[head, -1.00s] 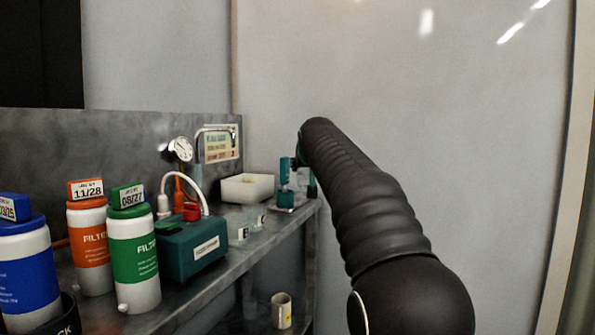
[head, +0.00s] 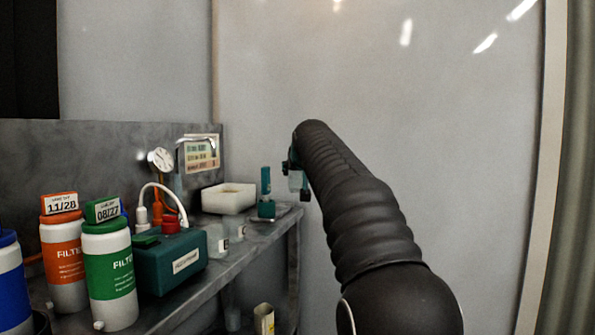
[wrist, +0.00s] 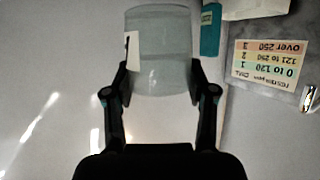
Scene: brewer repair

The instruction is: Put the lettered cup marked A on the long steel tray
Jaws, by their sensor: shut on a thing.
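My gripper (wrist: 160,82) is shut on a clear cup (wrist: 160,40). The cup carries a white label whose letter I cannot read. In the head view my gripper (head: 298,172) holds the cup (head: 296,182) in the air, right of and above the bench end, against the pale wall. A flat grey piece (head: 284,211) at the bench's far end may be the long steel tray; I cannot tell for sure. Two other clear cups stand on the bench, one (head: 222,242) and another (head: 238,233), with labels too small to read.
A teal device (head: 266,205) and a white box (head: 228,198) stand near the bench's far end. A teal case (head: 175,262), a gauge (head: 160,160) and filter bottles (head: 110,275) are nearer. A small can (head: 264,320) sits below. Space right of the bench is open.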

